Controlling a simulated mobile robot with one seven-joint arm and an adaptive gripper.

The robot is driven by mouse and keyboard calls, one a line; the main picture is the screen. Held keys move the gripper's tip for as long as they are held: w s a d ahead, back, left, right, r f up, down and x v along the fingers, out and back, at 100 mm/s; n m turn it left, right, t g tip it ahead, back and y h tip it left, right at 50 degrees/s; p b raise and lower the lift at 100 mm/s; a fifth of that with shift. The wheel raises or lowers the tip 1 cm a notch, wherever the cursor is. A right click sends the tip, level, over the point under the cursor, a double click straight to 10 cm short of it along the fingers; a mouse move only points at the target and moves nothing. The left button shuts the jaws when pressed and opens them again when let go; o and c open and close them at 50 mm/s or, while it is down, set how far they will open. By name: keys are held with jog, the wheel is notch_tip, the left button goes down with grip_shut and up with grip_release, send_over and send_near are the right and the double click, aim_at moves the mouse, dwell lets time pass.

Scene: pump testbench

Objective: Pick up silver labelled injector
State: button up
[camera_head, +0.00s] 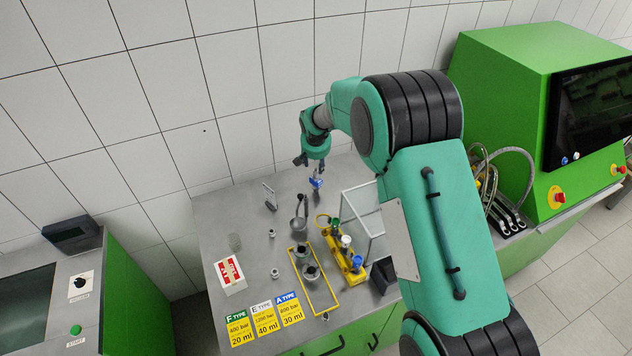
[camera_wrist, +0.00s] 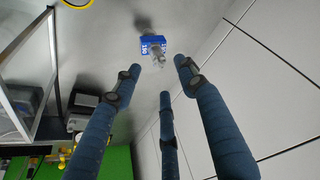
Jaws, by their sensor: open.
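My gripper (camera_head: 308,163) is open and empty at the back of the bench, with three spread blue fingers in the wrist view (camera_wrist: 160,76). Just beyond the fingertips is a small blue block (camera_wrist: 152,41) with pale marks and a silvery part (camera_wrist: 157,57) on it; the block also shows below my gripper in the head view (camera_head: 317,183). A yellow holder (camera_head: 336,254) carries injector-like parts with a green top (camera_head: 334,223), a white or silver top (camera_head: 346,241) and a blue top (camera_head: 358,262). Which part is the silver labelled injector is too small to confirm.
A yellow outline frame (camera_head: 304,247) around round metal parts, small metal fittings (camera_head: 272,233) and a red-white box (camera_head: 230,273) are on the bench. A green machine (camera_head: 520,90) stands right; tiled wall (camera_head: 230,60) behind.

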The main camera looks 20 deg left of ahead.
aim_at(316, 169)
jog(key=shift+x, duration=1)
jog(key=shift+f, duration=0.1)
jog(key=shift+p+x, duration=0.45)
jog(key=shift+x, duration=2.05)
jog(key=shift+w, duration=0.1)
grip_shut()
